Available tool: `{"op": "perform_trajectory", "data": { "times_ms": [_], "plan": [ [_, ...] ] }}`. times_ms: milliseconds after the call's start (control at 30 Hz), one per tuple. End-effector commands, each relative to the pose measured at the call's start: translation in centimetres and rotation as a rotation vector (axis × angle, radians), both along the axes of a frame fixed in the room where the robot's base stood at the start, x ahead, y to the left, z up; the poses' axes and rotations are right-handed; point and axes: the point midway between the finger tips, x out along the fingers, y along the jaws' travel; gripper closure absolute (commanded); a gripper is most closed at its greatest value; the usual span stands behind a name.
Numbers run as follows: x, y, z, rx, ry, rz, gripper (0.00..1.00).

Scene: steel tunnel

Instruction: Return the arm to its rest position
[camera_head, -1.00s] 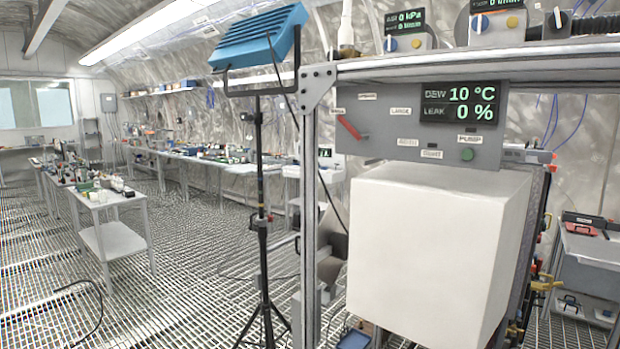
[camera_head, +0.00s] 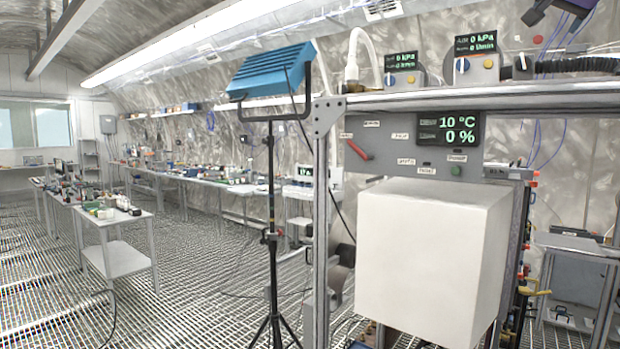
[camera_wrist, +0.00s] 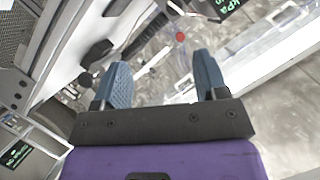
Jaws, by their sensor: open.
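My gripper (camera_wrist: 163,78) shows in the wrist view as two blue fingers set wide apart on a black bar with a purple body behind it. It is open, and nothing is held between the fingers. In the head view, a dark purple part at the top right edge, above the shelf, looks like part of my arm; its fingers cannot be made out there. The rest of my arm is out of view.
A steel frame with a shelf (camera_head: 480,100) carries gauge boxes and hoses. A blue lamp (camera_head: 272,72) stands left on a tripod. Grating floor (camera_head: 190,270) lies open at left.

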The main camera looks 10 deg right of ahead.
Motion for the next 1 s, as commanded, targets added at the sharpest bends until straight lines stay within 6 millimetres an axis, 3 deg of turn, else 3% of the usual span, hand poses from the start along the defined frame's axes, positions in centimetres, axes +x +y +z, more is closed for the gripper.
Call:
{"op": "perform_trajectory", "data": {
  "times_ms": [367, 567, 767, 1000],
  "plan": [
    [0.1, 3.8, -4.3, 0.003, 0.103, 0.099, 0.33],
    [-0.3, 7.3, -8.3, -0.002, 0.195, 0.193, 0.33],
    [-1.6, 12.4, -14.6, -0.018, 0.33, 0.338, 0.33],
    [-6.4, 21.0, -26.3, -0.078, 0.571, 0.613, 0.33]
  ]
}}
